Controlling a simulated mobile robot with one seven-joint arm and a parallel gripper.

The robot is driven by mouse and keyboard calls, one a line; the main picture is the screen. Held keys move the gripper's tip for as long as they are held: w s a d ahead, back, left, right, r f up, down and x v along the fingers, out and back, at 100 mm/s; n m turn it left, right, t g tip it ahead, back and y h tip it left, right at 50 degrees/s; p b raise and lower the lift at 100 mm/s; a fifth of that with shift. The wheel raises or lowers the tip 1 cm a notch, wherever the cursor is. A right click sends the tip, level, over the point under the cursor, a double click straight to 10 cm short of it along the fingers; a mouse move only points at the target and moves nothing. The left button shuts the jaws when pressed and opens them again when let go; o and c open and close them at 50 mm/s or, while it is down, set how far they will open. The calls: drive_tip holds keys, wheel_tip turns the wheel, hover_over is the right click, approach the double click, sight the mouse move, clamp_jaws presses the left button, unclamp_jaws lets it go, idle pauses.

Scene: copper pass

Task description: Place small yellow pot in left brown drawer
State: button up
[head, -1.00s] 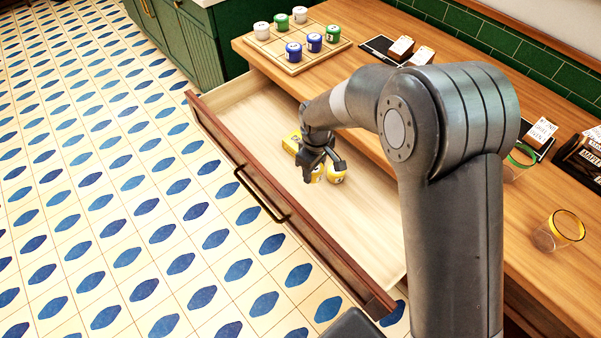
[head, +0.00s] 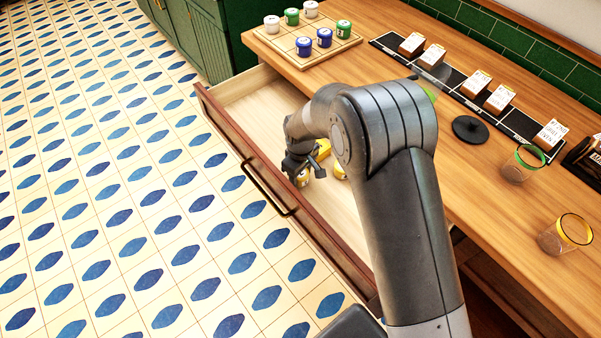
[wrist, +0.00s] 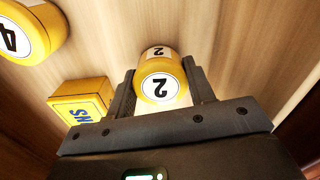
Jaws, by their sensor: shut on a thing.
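A small yellow pot marked 2 (wrist: 159,82) is between the two fingers of my gripper (wrist: 158,70) in the wrist view. My gripper (head: 301,170) is shut on it. In the head view the held pot (head: 303,181) shows just below the fingers, over the open brown drawer (head: 255,108), close to its front panel. I cannot tell whether the pot touches the drawer floor. The drawer has a pale wood floor and a dark handle. My arm hides its right part.
A second yellow pot marked 4 (wrist: 22,32) and a yellow box (wrist: 82,100) lie in the drawer beside my gripper. A wooden board (head: 300,45) with several white, green and blue pots stands on the counter. Glasses (head: 565,235) and label cards stand farther right.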

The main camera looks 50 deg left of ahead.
drive_tip(key=shift+f, duration=0.15)
drive_tip(key=o, duration=1.1)
drive_tip(key=shift+c, duration=0.2)
wheel_tip(320, 180, up, 12)
